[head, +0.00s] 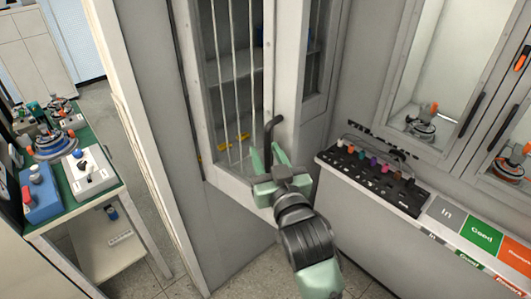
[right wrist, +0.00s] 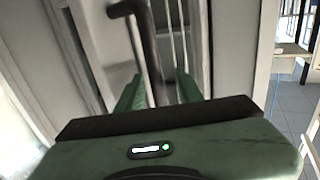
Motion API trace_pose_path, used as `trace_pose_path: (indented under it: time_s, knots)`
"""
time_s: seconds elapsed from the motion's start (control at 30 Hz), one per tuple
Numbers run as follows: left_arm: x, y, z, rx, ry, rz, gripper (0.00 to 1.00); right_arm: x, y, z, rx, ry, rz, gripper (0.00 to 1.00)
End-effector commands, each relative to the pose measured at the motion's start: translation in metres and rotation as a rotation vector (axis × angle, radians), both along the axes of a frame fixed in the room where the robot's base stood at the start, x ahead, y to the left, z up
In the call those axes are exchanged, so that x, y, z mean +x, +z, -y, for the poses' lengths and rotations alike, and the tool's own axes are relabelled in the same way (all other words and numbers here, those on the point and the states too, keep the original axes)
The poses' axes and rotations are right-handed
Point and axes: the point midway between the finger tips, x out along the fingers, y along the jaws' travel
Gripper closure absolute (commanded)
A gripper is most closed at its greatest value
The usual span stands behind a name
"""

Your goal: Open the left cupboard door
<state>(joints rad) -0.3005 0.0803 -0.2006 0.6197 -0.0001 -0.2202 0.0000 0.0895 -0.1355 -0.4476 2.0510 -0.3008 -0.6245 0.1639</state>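The left cupboard door (head: 231,80) is a tall pale frame with vertical bars. Shelves show behind the bars, and I cannot tell whether it stands slightly ajar. Its black bent handle (head: 269,130) is on the door's right side. My right gripper (head: 266,149) is at this handle with its fingers apart. In the right wrist view the handle (right wrist: 146,40) runs down between the two green fingers, with gaps visible, so it does not look clamped. The handle's lower end is hidden behind the gripper body. My left gripper is not in view.
At left, a green-topped workbench (head: 75,206) carries motor parts. Floor shows between bench and cupboard.

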Motion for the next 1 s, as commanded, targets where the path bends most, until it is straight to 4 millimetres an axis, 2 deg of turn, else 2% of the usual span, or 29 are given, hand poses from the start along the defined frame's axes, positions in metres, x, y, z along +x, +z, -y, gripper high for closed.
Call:
trace_pose_path:
  time_s: [0.3,0.43,0.6,1.0]
  knots:
    - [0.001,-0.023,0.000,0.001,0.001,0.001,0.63,-0.049,-0.004,0.012,0.001,0.002,0.001,0.64]
    - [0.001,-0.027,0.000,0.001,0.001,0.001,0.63,-0.064,-0.002,0.016,-0.001,0.003,0.001,0.64]
    - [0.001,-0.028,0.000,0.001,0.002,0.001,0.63,-0.071,0.000,0.018,-0.001,0.003,0.002,0.64]
    - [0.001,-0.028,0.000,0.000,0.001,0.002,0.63,-0.070,-0.001,0.017,-0.002,0.003,0.001,0.64]
